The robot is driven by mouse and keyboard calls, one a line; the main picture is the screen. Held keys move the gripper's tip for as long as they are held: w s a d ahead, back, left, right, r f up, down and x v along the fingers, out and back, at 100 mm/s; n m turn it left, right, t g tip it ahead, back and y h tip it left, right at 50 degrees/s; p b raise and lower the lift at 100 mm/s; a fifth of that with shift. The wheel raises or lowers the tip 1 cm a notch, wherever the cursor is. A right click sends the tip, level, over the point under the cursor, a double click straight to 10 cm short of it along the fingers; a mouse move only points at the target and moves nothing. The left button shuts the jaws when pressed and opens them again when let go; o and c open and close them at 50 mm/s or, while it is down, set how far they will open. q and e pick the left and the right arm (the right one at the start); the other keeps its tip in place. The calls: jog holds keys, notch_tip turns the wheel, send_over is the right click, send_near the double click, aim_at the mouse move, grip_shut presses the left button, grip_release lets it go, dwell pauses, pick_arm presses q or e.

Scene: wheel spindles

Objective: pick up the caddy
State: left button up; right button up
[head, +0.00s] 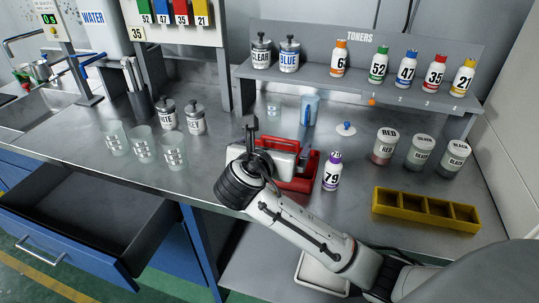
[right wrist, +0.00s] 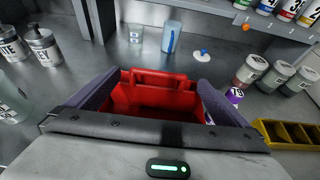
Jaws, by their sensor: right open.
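The caddy is a red open box with a raised handle bar (head: 304,172), standing on the grey metal bench in the middle of the head view. My right gripper (head: 272,155) is over its left part and hides much of it. In the right wrist view the caddy (right wrist: 160,92) shows between the two spread fingers. The gripper is open, and I cannot tell whether either finger touches the caddy. My left gripper is not in view.
A white bottle marked 79 (head: 331,172) stands close to the caddy's right side. A yellow divided tray (head: 380,201) lies at the right front. A blue cup (head: 309,109) is behind the caddy. Glass beakers (head: 143,147) stand left, above an open drawer (head: 150,222).

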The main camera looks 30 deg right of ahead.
jog(key=shift+x, duration=4.1)
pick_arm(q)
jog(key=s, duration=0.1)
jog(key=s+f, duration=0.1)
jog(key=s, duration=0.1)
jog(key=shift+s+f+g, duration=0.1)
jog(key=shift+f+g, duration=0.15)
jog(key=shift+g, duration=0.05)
pick_arm(e)
jog(key=shift+a+f, duration=0.1)
jog(key=c, duration=1.6)
